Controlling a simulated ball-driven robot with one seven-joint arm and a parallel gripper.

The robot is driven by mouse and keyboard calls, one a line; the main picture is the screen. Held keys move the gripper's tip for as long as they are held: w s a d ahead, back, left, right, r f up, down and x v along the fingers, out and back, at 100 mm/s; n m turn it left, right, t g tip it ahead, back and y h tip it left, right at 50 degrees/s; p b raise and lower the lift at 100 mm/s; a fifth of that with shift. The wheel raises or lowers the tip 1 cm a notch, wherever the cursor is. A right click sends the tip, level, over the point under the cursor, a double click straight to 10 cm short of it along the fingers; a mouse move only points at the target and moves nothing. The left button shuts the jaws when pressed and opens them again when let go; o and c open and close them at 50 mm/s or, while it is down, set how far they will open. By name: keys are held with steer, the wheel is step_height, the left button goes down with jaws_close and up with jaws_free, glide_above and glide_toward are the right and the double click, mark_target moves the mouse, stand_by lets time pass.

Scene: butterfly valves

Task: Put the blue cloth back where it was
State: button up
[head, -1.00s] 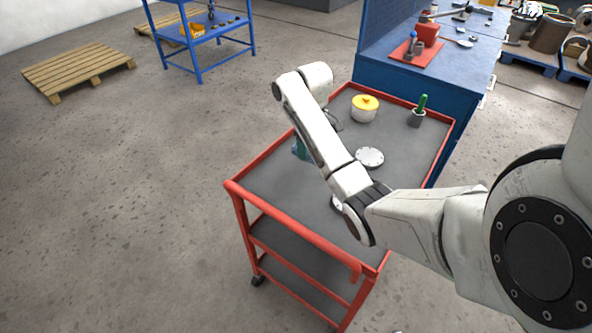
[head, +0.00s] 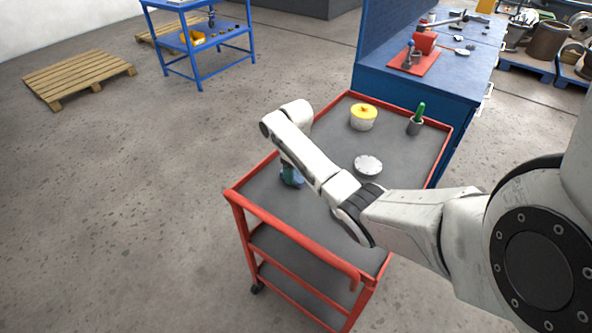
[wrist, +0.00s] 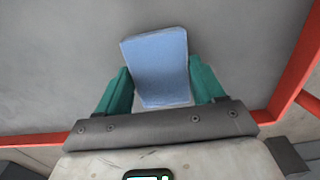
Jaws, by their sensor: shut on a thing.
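The blue cloth (wrist: 158,66) is a light blue folded block between the two green fingers of my gripper (wrist: 161,88) in the wrist view. The gripper is shut on it. In the head view my gripper (head: 291,177) is low over the left side of the red cart's grey top (head: 262,190), mostly hidden behind my arm. A bit of blue shows at the fingers there. I cannot tell whether the cloth touches the cart top.
On the cart stand a yellow-lidded white pot (head: 363,117), a grey cup with a green handle (head: 416,120) and a round metal disc (head: 368,165). The cart has a raised red rim (head: 290,240). A blue workbench (head: 420,82) stands behind it.

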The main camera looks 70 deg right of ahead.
mark_target(296, 173)
steer(key=shift+f, duration=0.15)
steer(key=o, duration=1)
step_height(296, 173, up, 12)
steer(key=shift+r, duration=0.2)
